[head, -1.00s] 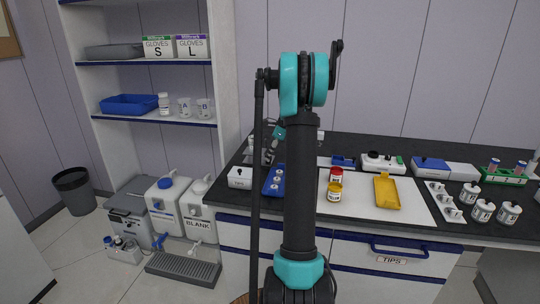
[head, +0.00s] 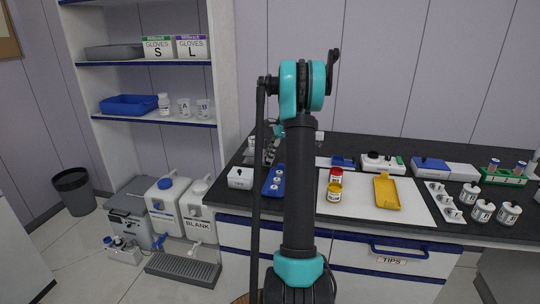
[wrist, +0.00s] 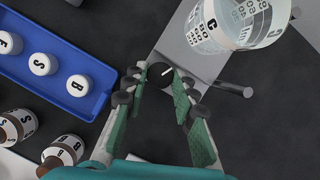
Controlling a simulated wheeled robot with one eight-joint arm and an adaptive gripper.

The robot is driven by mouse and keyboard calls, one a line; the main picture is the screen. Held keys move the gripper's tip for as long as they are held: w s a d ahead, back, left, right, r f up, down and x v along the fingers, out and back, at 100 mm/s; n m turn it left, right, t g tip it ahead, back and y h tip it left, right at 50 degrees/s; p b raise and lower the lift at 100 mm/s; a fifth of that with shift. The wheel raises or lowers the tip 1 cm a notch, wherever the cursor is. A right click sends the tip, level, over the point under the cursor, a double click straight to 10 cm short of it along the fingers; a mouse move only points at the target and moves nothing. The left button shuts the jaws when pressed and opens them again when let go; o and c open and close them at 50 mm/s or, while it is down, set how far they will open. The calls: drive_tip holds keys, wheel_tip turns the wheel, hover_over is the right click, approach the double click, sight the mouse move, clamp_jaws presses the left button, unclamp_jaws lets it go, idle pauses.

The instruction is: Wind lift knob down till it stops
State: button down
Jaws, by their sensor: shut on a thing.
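The lift knob (wrist: 160,75) is round and black with a white pointer line, seen from above in the wrist view. It sits on a grey stand part (wrist: 190,55). My gripper (wrist: 161,80) has its two green-padded fingers on either side of the knob and is shut on it. The pointer line points right and slightly down in that view. In the head view my own arm and the bench clutter hide the knob and fingertips. How high the lift stands is not clear.
A clear vessel marked C (wrist: 235,22) stands close by the knob. A blue tray (wrist: 85,50) with white-capped items lies to the left, and several small labelled jars (wrist: 62,150) lie below it. A grey rod (wrist: 232,87) sticks out right of the knob.

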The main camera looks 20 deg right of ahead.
drive_tip(key=c, duration=1.2)
unclamp_jaws()
drive_tip(key=v, duration=0.8)
